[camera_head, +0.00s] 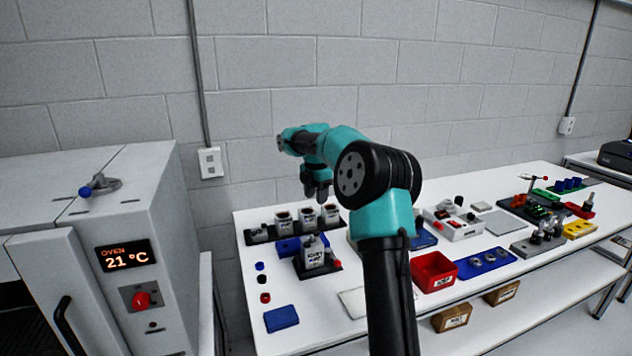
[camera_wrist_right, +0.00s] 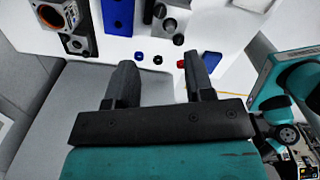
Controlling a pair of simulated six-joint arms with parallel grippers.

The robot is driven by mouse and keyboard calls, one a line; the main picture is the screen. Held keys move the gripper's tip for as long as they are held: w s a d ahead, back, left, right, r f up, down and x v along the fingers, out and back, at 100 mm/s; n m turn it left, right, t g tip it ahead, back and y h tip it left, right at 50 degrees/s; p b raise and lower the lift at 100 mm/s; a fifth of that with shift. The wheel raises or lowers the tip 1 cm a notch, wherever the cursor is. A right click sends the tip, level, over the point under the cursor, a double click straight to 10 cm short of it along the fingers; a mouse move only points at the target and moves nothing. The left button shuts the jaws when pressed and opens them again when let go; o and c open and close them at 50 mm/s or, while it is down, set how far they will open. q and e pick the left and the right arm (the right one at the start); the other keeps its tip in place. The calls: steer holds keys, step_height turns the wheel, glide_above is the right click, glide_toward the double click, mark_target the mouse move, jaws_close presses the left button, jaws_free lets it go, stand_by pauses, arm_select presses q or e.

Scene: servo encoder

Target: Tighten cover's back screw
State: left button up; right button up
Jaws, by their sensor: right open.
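A pale labelled servo unit (camera_head: 313,256) stands in a black holder (camera_head: 331,264) on the left part of the white table. A cover or its back screw is too small to make out. My right gripper (camera_head: 318,190) points down above the left part of the table, over the row of labelled units. In the right wrist view its two dark fingers (camera_wrist_right: 160,68) are spread apart with nothing between them. My left gripper is in neither view.
Several labelled units (camera_head: 308,217) stand in a row at the back. A blue block (camera_head: 281,318) lies in front, near small caps (camera_head: 264,297). A red bin (camera_head: 434,271) and blue tray (camera_head: 486,262) sit to the right. An oven (camera_head: 120,255) stands left of the table (camera_head: 300,342).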

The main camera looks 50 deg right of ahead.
step_height(320, 180, up, 5)
glide_above(316, 231)
steer(key=shift+s+a+f, duration=0.1)
steer(key=shift+f, duration=0.05)
steer(key=n, duration=0.5)
stand_by(0.5)
steer(key=shift+f, duration=0.2)
step_height(316, 231, down, 17)
steer(key=shift+f, duration=0.1)
stand_by(0.6)
steer(key=shift+c, duration=0.5)
jaws_close()
